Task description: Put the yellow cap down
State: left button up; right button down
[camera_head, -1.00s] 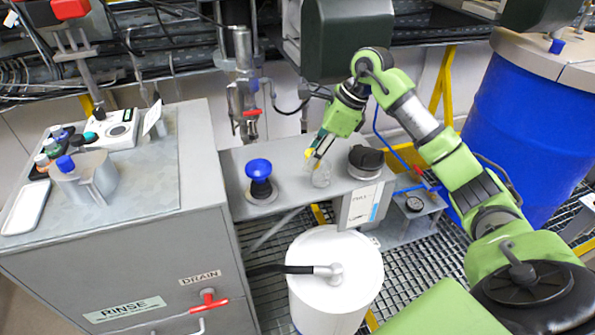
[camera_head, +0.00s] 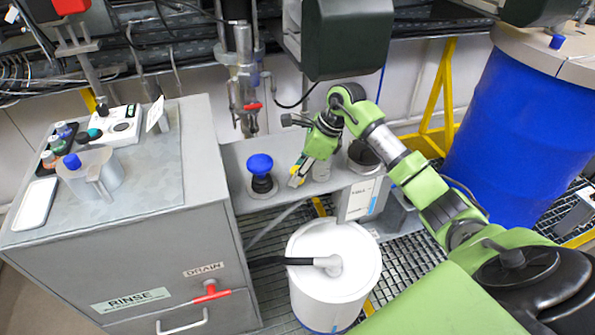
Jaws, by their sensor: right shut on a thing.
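The small yellow cap (camera_head: 293,182) is between the fingertips of my right gripper (camera_head: 298,176), which is shut on it. The gripper points down and left, just above or at the grey shelf (camera_head: 232,165); I cannot tell whether the cap touches the shelf. A clear glass vessel (camera_head: 321,171) stands on the shelf just right of the gripper and is partly hidden by it. My left gripper is not in view.
A blue-topped black item (camera_head: 261,172) stands on the shelf close left of the gripper. A dark round item (camera_head: 364,157) is at the right. A white drum (camera_head: 330,298) stands below, a large blue drum (camera_head: 515,135) at right. The rinse cabinet (camera_head: 125,245) fills the left.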

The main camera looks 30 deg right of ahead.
jog(key=shift+f+b, duration=0.5)
jog(key=shift+f, duration=0.1)
jog(key=c, duration=1.7)
grip_release()
jog(key=shift+r, duration=0.2)
jog(key=shift+r+p, duration=0.3)
jog(key=shift+p, duration=0.2)
jog(key=shift+r+p, duration=0.45)
jog(key=shift+r, duration=0.05)
jog(key=b+v, duration=0.2)
jog(key=v, duration=0.9)
jog(key=shift+s+d+r, duration=0.1)
jog(key=shift+s+d, duration=0.05)
jog(key=shift+d, duration=0.05)
